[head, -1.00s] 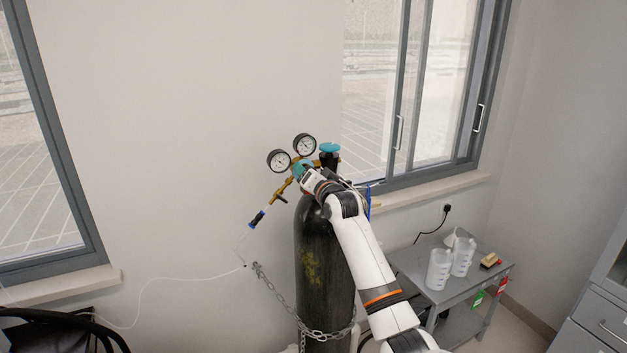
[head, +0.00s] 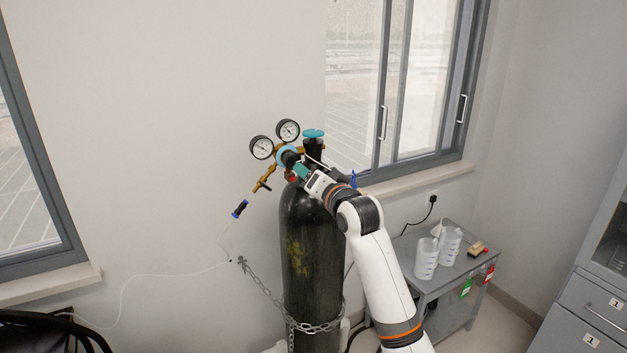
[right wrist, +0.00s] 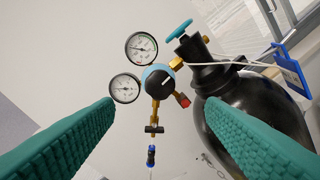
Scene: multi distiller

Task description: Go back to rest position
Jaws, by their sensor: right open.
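My right gripper (head: 298,171) is in front of the upper part of a black gas cylinder (head: 312,245), close to its regulator. In the right wrist view its two green fingers stand wide apart with nothing between them. Beyond them, apart from the fingers, is the regulator (right wrist: 159,82) with its black knob and two round gauges. The cylinder (right wrist: 245,100) shows behind the right finger. In the head view the regulator (head: 286,158) is partly hidden by my gripper. My left gripper is not in view.
A chain (head: 315,328) holds the cylinder at the wall. A thin clear tube runs left from the regulator. A grey cart (head: 437,277) with white plastic jugs (head: 427,258) stands at right, near a drawer cabinet (head: 590,315).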

